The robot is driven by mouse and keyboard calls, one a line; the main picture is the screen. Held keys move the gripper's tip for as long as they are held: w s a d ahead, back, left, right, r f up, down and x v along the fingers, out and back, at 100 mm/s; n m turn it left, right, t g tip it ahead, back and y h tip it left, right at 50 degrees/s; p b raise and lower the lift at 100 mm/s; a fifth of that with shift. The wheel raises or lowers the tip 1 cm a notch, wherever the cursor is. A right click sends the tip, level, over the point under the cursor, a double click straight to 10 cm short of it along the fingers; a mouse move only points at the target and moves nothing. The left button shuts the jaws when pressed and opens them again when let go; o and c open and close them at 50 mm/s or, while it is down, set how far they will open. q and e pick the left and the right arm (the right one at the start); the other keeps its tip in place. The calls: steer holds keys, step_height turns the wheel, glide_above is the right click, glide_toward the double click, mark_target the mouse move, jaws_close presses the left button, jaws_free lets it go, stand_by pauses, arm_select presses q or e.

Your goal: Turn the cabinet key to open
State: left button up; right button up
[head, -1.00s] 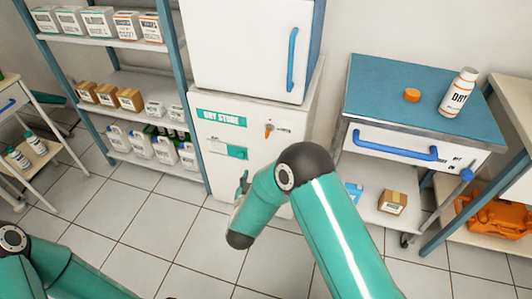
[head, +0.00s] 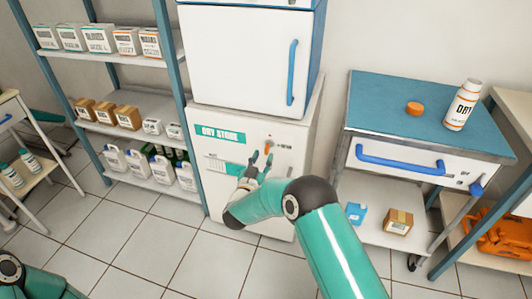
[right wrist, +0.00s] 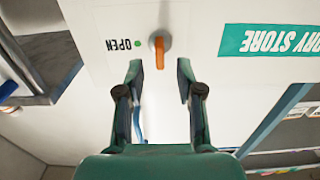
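The white "DRY STORE" cabinet (head: 284,180) stands below a white and blue unit. Its orange key (head: 268,143) is on the upper right of the front; in the right wrist view the orange key (right wrist: 160,54) sits on a round grey lock, beside an upside-down "OPEN" label (right wrist: 119,45) and green dot. My right gripper (head: 262,159) is at the cabinet front, just below the key. In the right wrist view the gripper (right wrist: 158,70) has its fingers apart with nothing between them, the key just beyond the tips. My left gripper is out of view.
A shelf rack (head: 183,55) with boxes and bottles stands left of the cabinet. To the right is a blue-topped cart (head: 375,100) with an orange cap (head: 414,108) and a white bottle (head: 462,105). The tiled floor (head: 150,245) in front is mostly clear.

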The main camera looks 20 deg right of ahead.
mark_target(266, 152)
steer(key=shift+x, duration=2.05)
steer(key=shift+c, duration=0.3)
jaws_close()
